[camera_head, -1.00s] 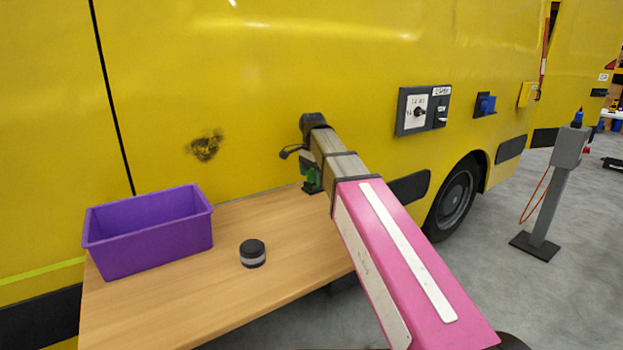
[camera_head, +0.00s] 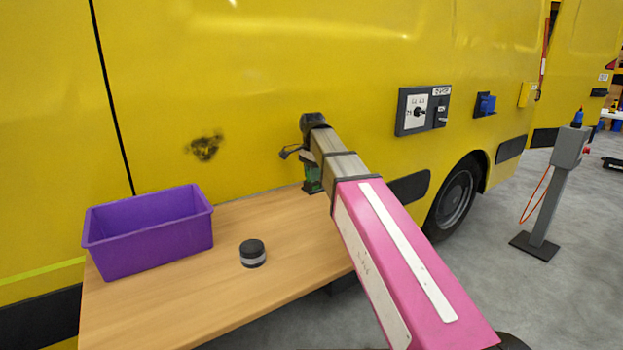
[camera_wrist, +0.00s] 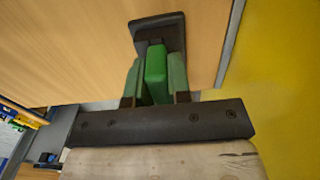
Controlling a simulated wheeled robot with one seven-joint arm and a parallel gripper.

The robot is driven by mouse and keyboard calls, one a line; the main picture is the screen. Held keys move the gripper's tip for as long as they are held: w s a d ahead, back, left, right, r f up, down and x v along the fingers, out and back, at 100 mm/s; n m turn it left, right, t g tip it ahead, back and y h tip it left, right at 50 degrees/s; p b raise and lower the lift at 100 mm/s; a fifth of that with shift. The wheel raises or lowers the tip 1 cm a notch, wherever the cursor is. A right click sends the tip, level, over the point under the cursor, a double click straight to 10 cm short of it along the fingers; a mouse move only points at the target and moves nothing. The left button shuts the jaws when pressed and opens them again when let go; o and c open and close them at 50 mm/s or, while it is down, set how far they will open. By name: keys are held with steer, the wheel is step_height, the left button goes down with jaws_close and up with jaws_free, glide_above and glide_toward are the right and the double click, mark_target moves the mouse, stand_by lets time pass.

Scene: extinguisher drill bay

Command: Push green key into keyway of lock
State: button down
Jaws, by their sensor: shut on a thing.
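The green key (camera_wrist: 156,75) is between the two fingers of my gripper (camera_wrist: 157,78) in the wrist view, and the gripper is shut on it. The key's far end meets a dark block, which appears to be the lock (camera_wrist: 158,28), standing on the wooden table. How far the key sits in the keyway is hidden. In the head view my gripper (camera_head: 312,175) is at the table's back edge beside the yellow vehicle, and my arm hides part of the lock and key.
A purple bin (camera_head: 150,240) and a small dark round puck (camera_head: 252,253) stand on the wooden table (camera_head: 215,300). The yellow vehicle wall (camera_head: 260,80) rises close behind. A switch panel (camera_head: 422,110) is on the wall to the right.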

steer(key=shift+r, duration=0.15)
steer(key=shift+r, duration=1.3)
steer(key=shift+r, duration=0.1)
steer(key=shift+r, duration=1.9)
